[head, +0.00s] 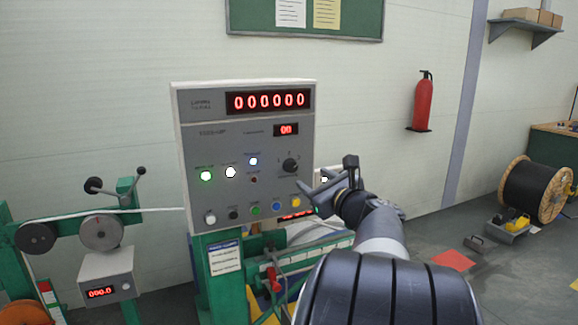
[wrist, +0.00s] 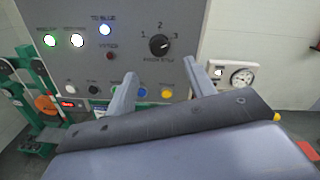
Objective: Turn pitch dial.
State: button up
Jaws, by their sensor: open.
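A black rotary dial (head: 290,165) sits on the right side of the grey control panel (head: 190,130). In the wrist view, the dial (wrist: 159,44) has the numbers 1, 2 and 3 around its upper side and a small label below, too blurred to read surely. My gripper (head: 319,184) is at the panel's lower right, to the right of and below the dial. In the wrist view, my gripper (wrist: 162,77) is open and empty, with its fingers spread below the dial on either side of it. The fingers do not hold the dial.
Lit lamps (wrist: 77,40) are left of the dial. A row of coloured buttons (wrist: 140,92) lies below it, partly behind my fingers. A white box with a round gauge (wrist: 242,77) is right of the panel. Green machine frames (head: 60,215) stand at left.

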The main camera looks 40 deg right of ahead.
aim_at(293, 167)
jog(key=w, duration=0.3)
jog(key=w+d+p, duration=0.1)
jog(key=w, duration=0.2)
jog(key=w+p, duration=0.1)
jog(key=w, duration=0.3)
jog(key=shift+d, duration=0.4)
jog(key=shift+s, duration=0.1)
jog(key=shift+c, duration=0.2)
jog(key=shift+f, duration=0.1)
jog(key=c, duration=0.9)
